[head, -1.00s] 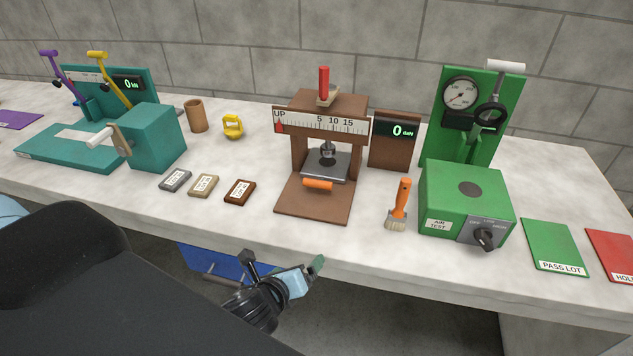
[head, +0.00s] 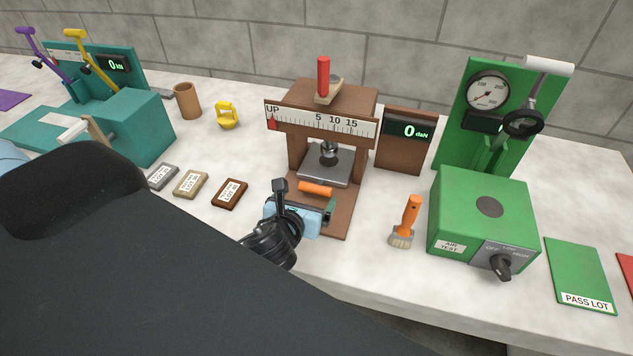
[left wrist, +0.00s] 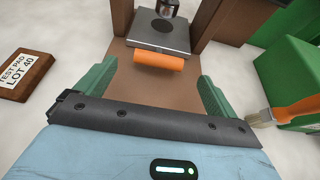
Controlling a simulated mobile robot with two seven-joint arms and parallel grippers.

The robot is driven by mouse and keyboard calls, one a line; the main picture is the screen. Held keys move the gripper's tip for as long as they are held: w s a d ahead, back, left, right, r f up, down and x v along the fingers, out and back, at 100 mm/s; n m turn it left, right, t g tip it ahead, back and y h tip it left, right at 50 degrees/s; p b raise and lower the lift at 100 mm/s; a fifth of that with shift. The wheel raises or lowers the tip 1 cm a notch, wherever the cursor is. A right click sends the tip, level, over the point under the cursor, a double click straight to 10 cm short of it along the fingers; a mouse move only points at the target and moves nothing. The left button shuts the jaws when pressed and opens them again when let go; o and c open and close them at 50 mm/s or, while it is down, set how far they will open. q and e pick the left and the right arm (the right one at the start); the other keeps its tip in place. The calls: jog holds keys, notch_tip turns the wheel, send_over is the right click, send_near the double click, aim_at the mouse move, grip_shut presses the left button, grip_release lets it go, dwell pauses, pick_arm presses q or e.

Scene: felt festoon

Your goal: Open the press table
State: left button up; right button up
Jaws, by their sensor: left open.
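The brown press (head: 350,146) stands at the middle of the bench. Its grey metal table (head: 325,166) sits below the ram, with an orange handle (head: 316,189) at its front edge. The table and the handle also show in the left wrist view, the table at the top (left wrist: 160,32) and the orange handle (left wrist: 158,61) below it. My left gripper (head: 306,203) is open and empty just in front of the orange handle. In the left wrist view its green fingers (left wrist: 157,88) stand on either side, with the handle ahead of and between them, apart from both. My right gripper is not in view.
A brush with an orange handle (head: 408,221) lies right of the press, beside a green box (head: 484,214) with a knob. Lot blocks, among them a dark brown one (head: 230,194), lie to the left. A brown display (head: 406,140) reads 0.

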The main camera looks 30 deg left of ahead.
aim_at(315, 186)
pick_arm(q)
jog(key=shift+x, duration=3.85)
jog(key=shift+c, duration=0.4)
